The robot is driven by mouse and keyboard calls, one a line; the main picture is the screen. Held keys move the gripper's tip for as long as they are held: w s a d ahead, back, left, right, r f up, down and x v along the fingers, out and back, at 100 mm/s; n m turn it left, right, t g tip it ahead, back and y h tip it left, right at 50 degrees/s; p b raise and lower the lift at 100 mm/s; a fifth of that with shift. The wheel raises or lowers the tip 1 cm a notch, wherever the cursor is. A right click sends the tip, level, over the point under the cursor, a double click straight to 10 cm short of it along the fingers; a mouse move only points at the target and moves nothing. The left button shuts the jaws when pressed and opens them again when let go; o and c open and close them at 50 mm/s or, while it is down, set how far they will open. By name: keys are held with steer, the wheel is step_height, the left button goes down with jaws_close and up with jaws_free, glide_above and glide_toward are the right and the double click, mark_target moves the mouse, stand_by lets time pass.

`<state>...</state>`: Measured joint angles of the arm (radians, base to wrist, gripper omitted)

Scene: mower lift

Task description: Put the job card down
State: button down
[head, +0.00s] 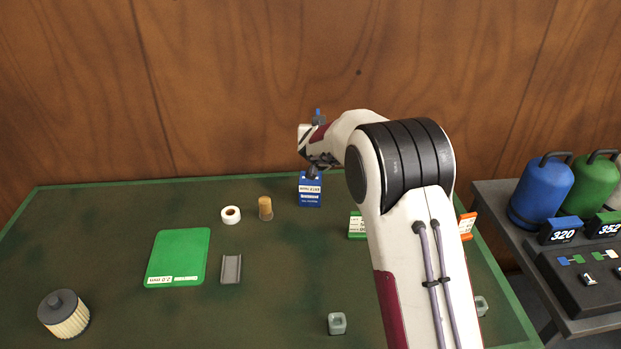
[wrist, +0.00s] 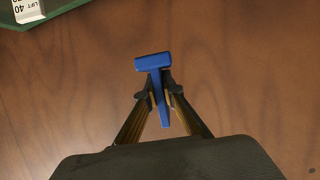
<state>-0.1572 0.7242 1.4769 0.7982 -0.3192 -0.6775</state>
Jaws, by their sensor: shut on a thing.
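A green panel (head: 178,250) with a white label lies at the left of the bench. A grey channel-shaped piece (head: 231,268) sits just right of it.
A white roll (head: 231,214) and a tan cylinder (head: 265,208) stand left of the card. A filter (head: 64,314) is front left. A green card (head: 356,225) and an orange card (head: 467,226) flank my arm. A grey block (head: 337,323) is in front. The bench's middle is clear.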

steer(key=shift+s+a+f+n+y, duration=0.1)
steer(key=shift+a+f+n+y, duration=0.2)
steer(key=shift+a+f+y, duration=0.25)
steer(key=shift+s+a+f, duration=0.2)
steer(key=shift+a+f, duration=0.25)
glide_above(311, 189)
steer(key=w, duration=0.3)
steer(key=shift+w+d+f, duration=0.1)
steer(key=shift+f, duration=1.45)
steer(key=shift+w+f, duration=0.1)
steer(key=shift+f, duration=1.45)
steer(key=shift+f, duration=1.9)
steer(key=shift+f, duration=0.15)
steer(key=c, duration=2.2)
jaws_free()
